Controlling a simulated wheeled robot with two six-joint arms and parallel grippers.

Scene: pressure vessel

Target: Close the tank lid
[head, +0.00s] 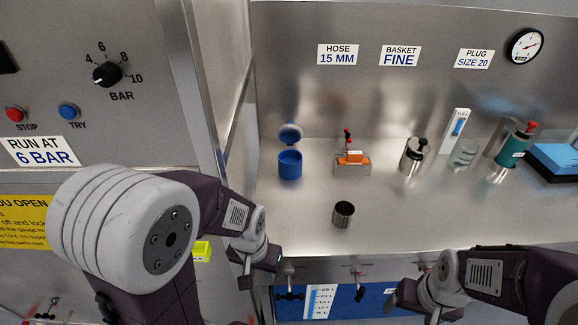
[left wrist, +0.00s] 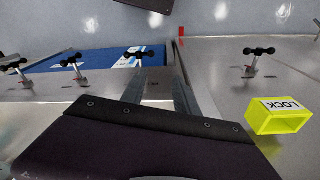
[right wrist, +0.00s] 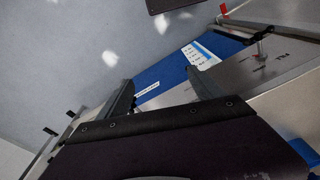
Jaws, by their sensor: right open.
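A blue pot (head: 290,163) with its round lid (head: 290,134) raised stands at the back left of the steel counter. A blue panel or tank face with a litre scale (head: 330,303) shows below the counter edge; its lid, if any, is not clear to see. My left gripper (head: 268,264) is in front of the counter's left edge, apart from the pot. Its fingers (left wrist: 158,92) are spread and empty in the left wrist view. My right gripper (head: 425,308) is low at the front right, with spread, empty fingers (right wrist: 163,88) in the right wrist view.
A dark steel cup (head: 343,214) stands near the counter front. An orange-topped block (head: 352,162), a steel canister (head: 414,156) and a green cylinder (head: 512,152) stand behind. Black-handled clamps (left wrist: 145,54) line the front. A yellow LOCK block (left wrist: 280,117) is at left.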

